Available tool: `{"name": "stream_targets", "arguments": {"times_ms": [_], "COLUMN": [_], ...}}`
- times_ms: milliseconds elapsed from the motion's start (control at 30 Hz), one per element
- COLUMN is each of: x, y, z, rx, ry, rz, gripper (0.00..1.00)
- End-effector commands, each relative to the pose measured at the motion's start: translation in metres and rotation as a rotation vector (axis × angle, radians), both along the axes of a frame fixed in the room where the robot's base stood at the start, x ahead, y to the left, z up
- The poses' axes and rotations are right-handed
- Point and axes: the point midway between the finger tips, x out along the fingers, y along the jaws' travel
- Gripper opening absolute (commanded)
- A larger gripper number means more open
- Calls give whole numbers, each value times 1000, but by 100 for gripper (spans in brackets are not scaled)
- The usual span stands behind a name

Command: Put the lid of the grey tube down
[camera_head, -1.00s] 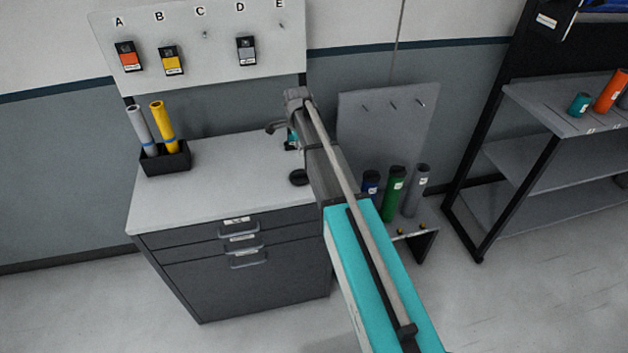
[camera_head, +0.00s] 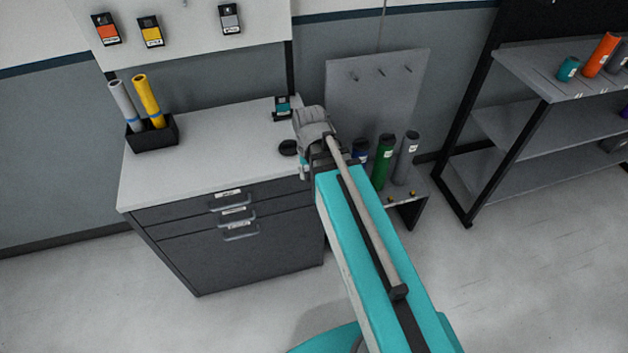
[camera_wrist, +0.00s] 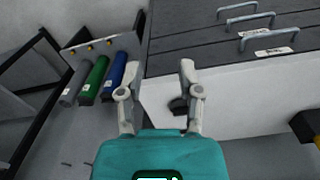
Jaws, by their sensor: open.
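A black round lid (camera_head: 288,147) lies on the white cabinet top near its right edge, apart from my gripper. In the wrist view, the dark lid (camera_wrist: 178,106) shows just behind my right finger. My gripper (camera_wrist: 161,78) is open, with nothing between its fingers. In the head view my own arm hides the fingers. A grey tube (camera_head: 406,160) stands in the low rack right of the cabinet, and its end looks open. The tube also shows at the left of the wrist view (camera_wrist: 75,83). A second grey tube (camera_head: 121,102) stands in a black holder on the cabinet.
A green tube (camera_head: 383,162) and a blue tube (camera_head: 361,150) stand beside the grey one. The black holder (camera_head: 153,135) also has a yellow tube (camera_head: 149,98). A teal-and-black box (camera_head: 283,108) lies behind the lid. The cabinet top's middle is clear.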

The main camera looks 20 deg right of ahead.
Motion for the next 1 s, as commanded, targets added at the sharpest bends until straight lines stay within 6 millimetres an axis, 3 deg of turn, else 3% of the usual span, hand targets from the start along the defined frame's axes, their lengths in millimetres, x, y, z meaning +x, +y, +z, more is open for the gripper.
{"name": "stream_targets", "arguments": {"times_ms": [33,233,600,1000], "x": [-15,-32,-32,-32], "y": [0,-1,-1,0], "z": [0,0,0,-25], "rx": [0,0,0,0], "ry": [0,0,0,0], "rz": [47,167,181,180], "gripper": [47,47,47,47]}}
